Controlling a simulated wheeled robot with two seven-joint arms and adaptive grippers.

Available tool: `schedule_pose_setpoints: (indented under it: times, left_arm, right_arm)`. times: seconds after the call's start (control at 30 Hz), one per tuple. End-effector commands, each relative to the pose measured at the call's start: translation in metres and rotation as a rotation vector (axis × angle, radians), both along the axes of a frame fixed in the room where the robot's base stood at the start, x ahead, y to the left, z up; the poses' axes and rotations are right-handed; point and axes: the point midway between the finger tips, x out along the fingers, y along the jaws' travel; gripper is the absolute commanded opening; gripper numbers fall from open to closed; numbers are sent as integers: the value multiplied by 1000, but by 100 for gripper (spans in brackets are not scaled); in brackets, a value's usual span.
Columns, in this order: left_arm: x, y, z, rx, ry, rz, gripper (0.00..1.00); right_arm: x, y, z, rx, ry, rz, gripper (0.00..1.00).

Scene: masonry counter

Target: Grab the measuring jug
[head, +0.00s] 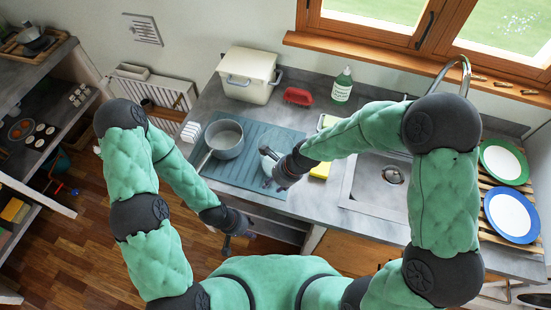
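A small pale jug-like vessel (267,164), likely the measuring jug, stands at the right part of the blue-green ribbed mat (245,178) on the counter. It is small and partly covered by my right gripper (276,178), which is right at its side. I cannot tell whether the fingers are closed on it or only beside it. My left gripper (238,240) is low, in front of the counter edge and away from the jug. Its fingers look apart with nothing between them.
A grey saucepan (224,138) stands left of the jug on the mat. A cream bin (248,76), a red object (297,96) and a green bottle (342,86) stand behind. A sink (376,190) and a yellow sponge-like item (321,170) are to the right.

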Motion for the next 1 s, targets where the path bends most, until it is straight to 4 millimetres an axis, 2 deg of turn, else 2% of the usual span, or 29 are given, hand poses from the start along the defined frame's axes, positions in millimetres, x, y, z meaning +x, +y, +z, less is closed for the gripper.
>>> schedule_pose_setpoints:
  times: [0.03,0.1,0.13,0.67,1.0]
  left_arm:
    - [0,0,0,0,0,0,40]
    - [0,0,0,0,0,0,40]
    - [0,0,0,0,0,0,40]
    - [0,0,1,0,0,0,40]
    - [0,0,6,0,0,0,40]
  right_arm:
    - [0,0,0,0,0,0,25]
    - [0,0,0,0,0,0,5]
    - [0,0,0,0,0,0,0]
    - [1,0,3,1,-2,0,0]
    - [1,0,21,2,-2,0,0]
